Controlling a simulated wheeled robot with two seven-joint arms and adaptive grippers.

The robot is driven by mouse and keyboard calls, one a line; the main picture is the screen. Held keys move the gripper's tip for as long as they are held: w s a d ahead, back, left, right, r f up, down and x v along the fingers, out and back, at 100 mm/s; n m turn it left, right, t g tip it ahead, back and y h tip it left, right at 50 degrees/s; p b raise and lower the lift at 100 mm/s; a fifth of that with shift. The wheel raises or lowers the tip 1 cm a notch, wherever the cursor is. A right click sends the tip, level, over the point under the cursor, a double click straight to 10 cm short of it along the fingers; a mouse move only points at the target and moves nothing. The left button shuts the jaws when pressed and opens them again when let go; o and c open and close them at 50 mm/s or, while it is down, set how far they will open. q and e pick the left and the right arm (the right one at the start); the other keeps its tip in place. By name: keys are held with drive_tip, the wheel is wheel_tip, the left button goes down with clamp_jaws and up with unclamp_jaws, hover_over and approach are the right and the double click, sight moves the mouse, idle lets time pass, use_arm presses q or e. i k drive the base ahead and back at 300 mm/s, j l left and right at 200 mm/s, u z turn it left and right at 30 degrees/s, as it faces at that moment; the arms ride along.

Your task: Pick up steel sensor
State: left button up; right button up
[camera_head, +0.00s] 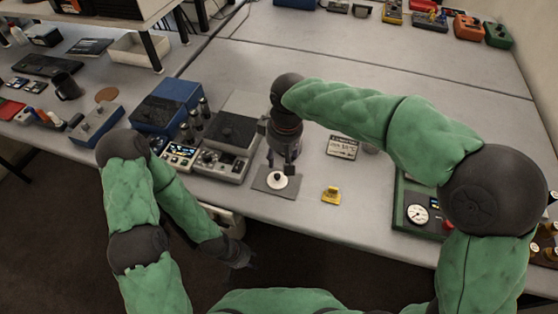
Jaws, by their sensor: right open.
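A pale round piece with a raised centre (277,182), which may be the steel sensor, sits on a small grey square plate (263,187) near the table's front edge. My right gripper (284,168) points down directly above this piece, fingers apart. I cannot tell whether the fingertips touch it. My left gripper (240,258) hangs low in front of the table, away from the piece. It is dark against the dark floor, so its fingers are hard to make out.
Left of the plate stand a grey instrument (222,165) and a blue box (166,107). To the right are a small yellow item (331,195), a display card (342,147) and a green gauge box (417,216).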

sight(194, 113)
drive_tip(key=k, duration=1)
